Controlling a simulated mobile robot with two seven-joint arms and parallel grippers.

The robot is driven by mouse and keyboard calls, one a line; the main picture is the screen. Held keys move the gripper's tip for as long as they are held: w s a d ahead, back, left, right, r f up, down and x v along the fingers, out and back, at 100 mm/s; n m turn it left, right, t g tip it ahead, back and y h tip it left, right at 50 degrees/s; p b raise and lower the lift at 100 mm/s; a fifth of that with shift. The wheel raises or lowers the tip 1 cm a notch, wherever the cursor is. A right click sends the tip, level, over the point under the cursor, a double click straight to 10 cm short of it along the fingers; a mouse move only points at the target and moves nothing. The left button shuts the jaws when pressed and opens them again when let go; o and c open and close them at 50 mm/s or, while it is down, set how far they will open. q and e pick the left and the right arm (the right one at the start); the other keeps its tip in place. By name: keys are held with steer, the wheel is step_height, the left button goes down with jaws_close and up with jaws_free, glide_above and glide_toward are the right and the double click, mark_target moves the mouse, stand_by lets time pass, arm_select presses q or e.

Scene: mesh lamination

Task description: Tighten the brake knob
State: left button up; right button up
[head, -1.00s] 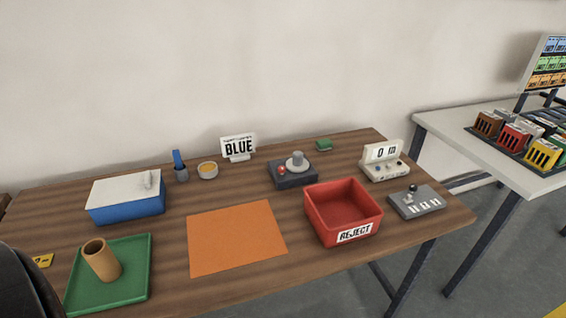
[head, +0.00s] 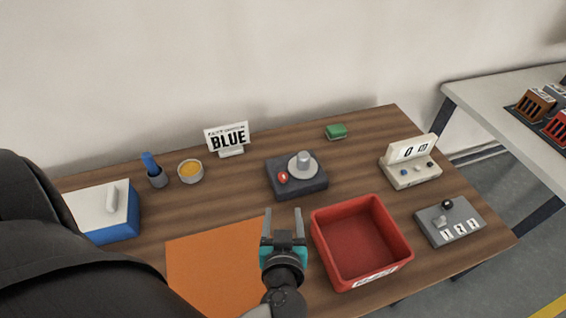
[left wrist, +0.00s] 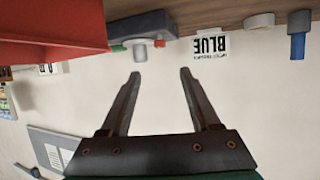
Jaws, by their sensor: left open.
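A dark grey box (head: 313,188) sits mid-table with a grey cylinder on a round disc (head: 303,164) and a small red knob (head: 283,178) at its front left. I cannot tell for sure which knob is the brake knob. My right gripper is out of view.
A red reject bin (head: 360,245) stands close right of my left gripper. An orange sheet (head: 205,265) lies to its left. A counter (head: 410,165) and a lever box (head: 450,222) stand right.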

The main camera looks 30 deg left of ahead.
mark_target(283, 179)
arm_select(q)
steer(key=x, duration=1.5)
steer(key=shift+p, duration=0.35)
jaws_close()
